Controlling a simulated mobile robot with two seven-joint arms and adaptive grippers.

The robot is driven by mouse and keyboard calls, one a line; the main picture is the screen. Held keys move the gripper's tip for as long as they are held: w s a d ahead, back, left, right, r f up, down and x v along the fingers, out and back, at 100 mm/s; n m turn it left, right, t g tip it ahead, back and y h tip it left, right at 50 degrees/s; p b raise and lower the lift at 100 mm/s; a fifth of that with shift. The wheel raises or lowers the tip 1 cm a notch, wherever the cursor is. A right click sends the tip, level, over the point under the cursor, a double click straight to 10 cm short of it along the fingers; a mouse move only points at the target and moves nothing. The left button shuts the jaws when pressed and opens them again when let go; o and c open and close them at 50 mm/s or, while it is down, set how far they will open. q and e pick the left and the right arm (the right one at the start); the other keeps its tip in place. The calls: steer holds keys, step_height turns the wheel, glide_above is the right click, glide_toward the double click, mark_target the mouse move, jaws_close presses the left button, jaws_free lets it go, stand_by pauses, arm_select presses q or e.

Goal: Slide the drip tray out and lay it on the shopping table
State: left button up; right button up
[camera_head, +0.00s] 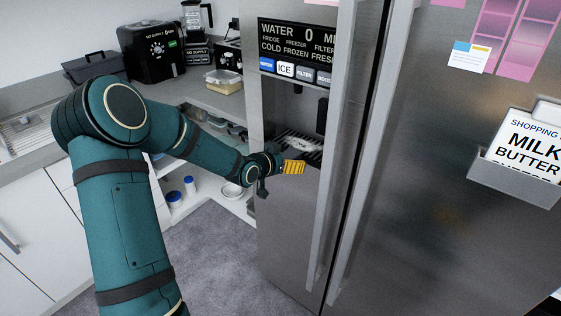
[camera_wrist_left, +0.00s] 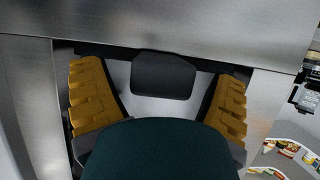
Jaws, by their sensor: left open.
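The drip tray (camera_head: 299,145), with a dark slatted grille, sits in the dispenser recess of the steel fridge. My left gripper (camera_head: 285,167) is in front of the fridge door just below the tray's front edge. In the left wrist view its yellow-padded fingers (camera_wrist_left: 158,88) are spread wide. A dark rounded tab (camera_wrist_left: 164,75), seemingly the tray's front pull, shows between them, with gaps on both sides. I cannot tell how deep the fingers reach around it. My right gripper and the shopping table are not clearly in view.
Long vertical door handles (camera_head: 338,150) stand just right of the recess. A holder with a shopping list (camera_head: 520,175) is on the right door. Carpeted floor (camera_head: 215,255) lies clear below my arm.

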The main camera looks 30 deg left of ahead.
arm_select(q)
steer(key=c, duration=1.4)
steer(key=o, duration=0.3)
steer(key=c, duration=0.3)
steer(key=s+p, duration=0.2)
steer(key=s, duration=0.8)
steer(key=shift+s+a, duration=0.15)
steer(key=shift+a, duration=0.3)
stand_by(0.4)
steer(key=shift+s, duration=0.1)
stand_by(0.3)
steer(key=s, duration=0.3)
steer(key=shift+s+a+p, duration=0.15)
steer(key=shift+s+p, duration=0.2)
steer(key=shift+s, duration=0.05)
